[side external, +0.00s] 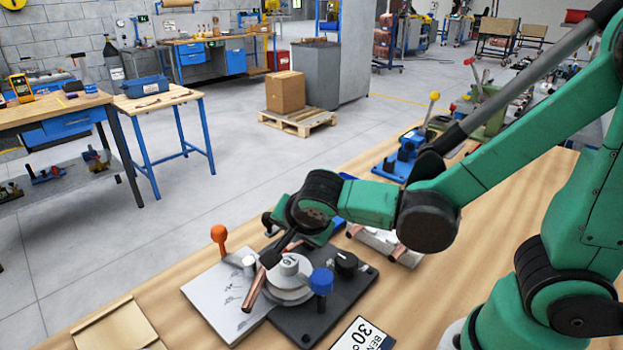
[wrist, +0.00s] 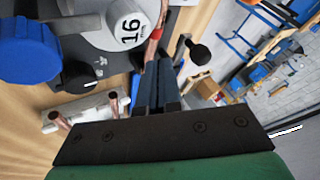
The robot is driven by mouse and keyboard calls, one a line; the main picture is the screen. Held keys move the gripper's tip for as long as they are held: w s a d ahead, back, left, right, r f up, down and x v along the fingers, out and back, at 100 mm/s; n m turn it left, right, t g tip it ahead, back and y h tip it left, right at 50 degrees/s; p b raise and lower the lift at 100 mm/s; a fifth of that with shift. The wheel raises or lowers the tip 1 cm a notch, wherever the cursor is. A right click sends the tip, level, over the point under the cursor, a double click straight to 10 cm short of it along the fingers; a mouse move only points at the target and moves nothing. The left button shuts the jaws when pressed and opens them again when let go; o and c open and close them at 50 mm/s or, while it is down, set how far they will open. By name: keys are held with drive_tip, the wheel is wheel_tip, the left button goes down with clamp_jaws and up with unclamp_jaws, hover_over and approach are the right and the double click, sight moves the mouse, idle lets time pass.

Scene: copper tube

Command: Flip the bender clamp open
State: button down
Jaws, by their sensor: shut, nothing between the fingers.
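The bender stands on a dark base plate (side external: 325,308), with a round grey die (side external: 290,268) that reads "16" in the wrist view (wrist: 128,28). A copper tube (side external: 254,292) lies along the die; a short piece of it shows ahead of my fingers in the wrist view (wrist: 153,46). A blue knob (side external: 321,281) and a black knob (side external: 346,262) stand at the die's right. An orange-knobbed lever (side external: 219,236) stands upright at the left. I cannot tell which part is the clamp. My gripper (wrist: 158,68) is shut and empty, close to the tube; contact is unclear.
A white printed plate (side external: 215,295) lies left of the bender. A pale block (side external: 385,244) with copper tube pieces sits behind it, beneath my arm.

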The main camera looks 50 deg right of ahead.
drive_tip(key=a+v, duration=0.1)
drive_tip(key=v, duration=0.8)
drive_tip(key=shift+w, duration=0.25)
